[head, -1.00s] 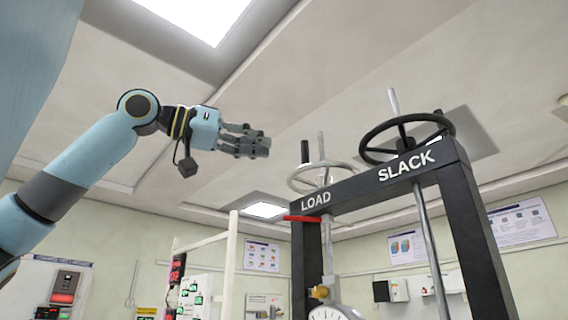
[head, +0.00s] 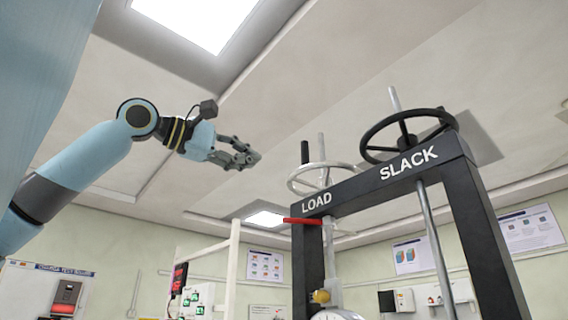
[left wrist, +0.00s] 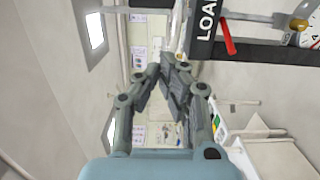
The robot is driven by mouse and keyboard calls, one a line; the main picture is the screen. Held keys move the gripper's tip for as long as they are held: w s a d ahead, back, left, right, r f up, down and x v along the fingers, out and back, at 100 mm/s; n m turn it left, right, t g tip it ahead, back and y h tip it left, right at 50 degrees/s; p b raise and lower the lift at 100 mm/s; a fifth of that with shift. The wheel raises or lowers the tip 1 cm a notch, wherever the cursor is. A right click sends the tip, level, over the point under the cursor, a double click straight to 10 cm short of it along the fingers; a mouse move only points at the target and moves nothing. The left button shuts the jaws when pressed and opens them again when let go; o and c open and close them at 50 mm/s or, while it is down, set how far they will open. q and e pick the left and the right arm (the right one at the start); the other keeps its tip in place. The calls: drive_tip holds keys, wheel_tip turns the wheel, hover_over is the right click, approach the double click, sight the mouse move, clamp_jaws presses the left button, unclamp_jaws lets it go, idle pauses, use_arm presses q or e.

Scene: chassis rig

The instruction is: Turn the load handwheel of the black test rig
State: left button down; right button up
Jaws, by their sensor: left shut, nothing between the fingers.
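The black test rig (head: 470,225) stands at the right in the head view, with LOAD and SLACK lettered on its top beam. The pale load handwheel (head: 291,183) sits above the LOAD end, with an upright black handle (head: 305,152) on its rim. The black slack handwheel (head: 385,122) is above the SLACK end. My left gripper (head: 254,157) is shut and empty, left of the load handwheel and a little higher, apart from it. In the left wrist view its fingers (left wrist: 166,74) point toward the far wall. My right gripper is not in view.
A red lever (head: 301,220) juts left from the rig below LOAD; it also shows in the left wrist view (left wrist: 228,38). A dial gauge (head: 338,314) is low inside the frame. A white post frame (head: 232,270) stands left of the rig. The air around my left gripper is clear.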

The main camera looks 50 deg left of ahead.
use_arm(q)
drive_tip(key=w+d+p, duration=0.4)
drive_tip(key=w+p, duration=0.2)
drive_tip(key=shift+w, duration=0.35)
drive_tip(key=shift+d, duration=0.1)
